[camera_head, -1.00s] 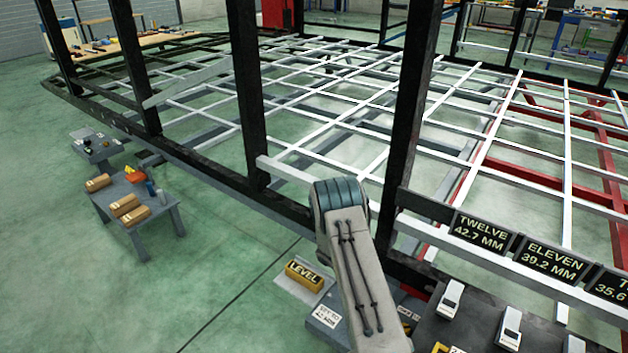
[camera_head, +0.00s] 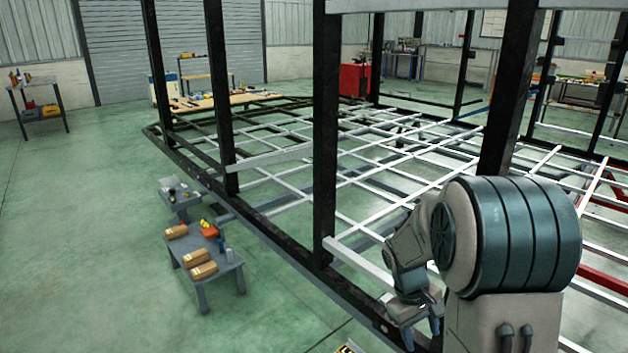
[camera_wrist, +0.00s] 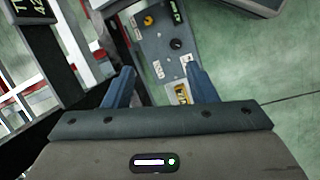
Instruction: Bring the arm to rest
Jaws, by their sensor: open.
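My arm is folded up at the right in the head view, its large teal-banded joint in front of the trailer frame. My gripper (camera_head: 422,325) points down beside the near black side rail (camera_head: 350,300). In the wrist view my gripper (camera_wrist: 160,85) shows two blue fingers apart, with nothing between them. The gap between the fingertips and that bench cannot be judged exactly.
Black posts (camera_head: 325,130) rise from the trailer chassis close to my arm. A low grey table (camera_head: 205,258) with brown packages stands at the left, with a smaller grey stand (camera_head: 180,198) behind it. Green floor (camera_head: 90,250) is open at the left. A dark display (camera_wrist: 30,10) is near the wrist.

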